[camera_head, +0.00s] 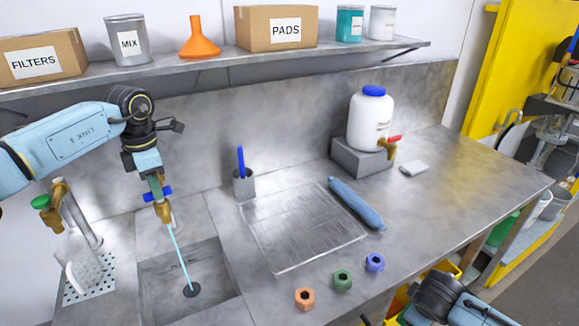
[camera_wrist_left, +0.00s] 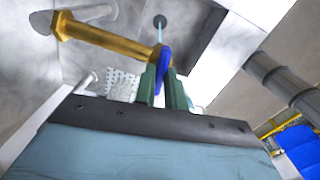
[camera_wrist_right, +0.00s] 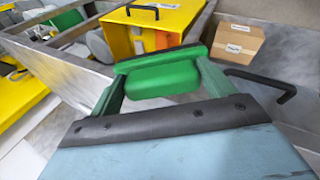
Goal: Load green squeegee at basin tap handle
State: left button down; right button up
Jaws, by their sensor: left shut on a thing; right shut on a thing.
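The basin tap (camera_head: 162,211) is brass with a blue handle (camera_head: 150,195), and a thin stream of water (camera_head: 180,258) falls from it to the basin (camera_head: 210,265) drain. My left gripper (camera_head: 152,187) is shut on the blue handle; the left wrist view also shows the handle (camera_wrist_left: 165,60) between its green fingers, beside the brass spout (camera_wrist_left: 105,40). In the right wrist view my right gripper (camera_wrist_right: 155,80) is shut, with its fingers wide apart, on the green squeegee (camera_wrist_right: 160,83), which has a dark edge strip. The squeegee is hidden in the head view.
A second tap with a green handle (camera_head: 41,202) stands left of the basin. A ribbed drainboard (camera_head: 300,230), a blue roll (camera_head: 356,203) and several coloured nuts (camera_head: 343,280) lie on the counter. A white jug (camera_head: 370,120) stands behind. The counter's right part is mostly clear.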

pick_arm(q)
jog(key=shift+r+m, duration=0.1)
jog(key=shift+m, duration=0.6)
pick_arm(e)
jog(key=shift+r, duration=0.1)
pick_arm(q)
jog(key=shift+m, duration=0.3)
jog(key=c, duration=1.5)
grip_release()
jog(key=shift+o, duration=0.2)
pick_arm(e)
jog(key=shift+f+b, duration=0.75)
jog(key=shift+f, duration=0.05)
pick_arm(q)
notch_tip(320, 180, up, 12)
pick_arm(e)
jog(key=shift+s, duration=0.1)
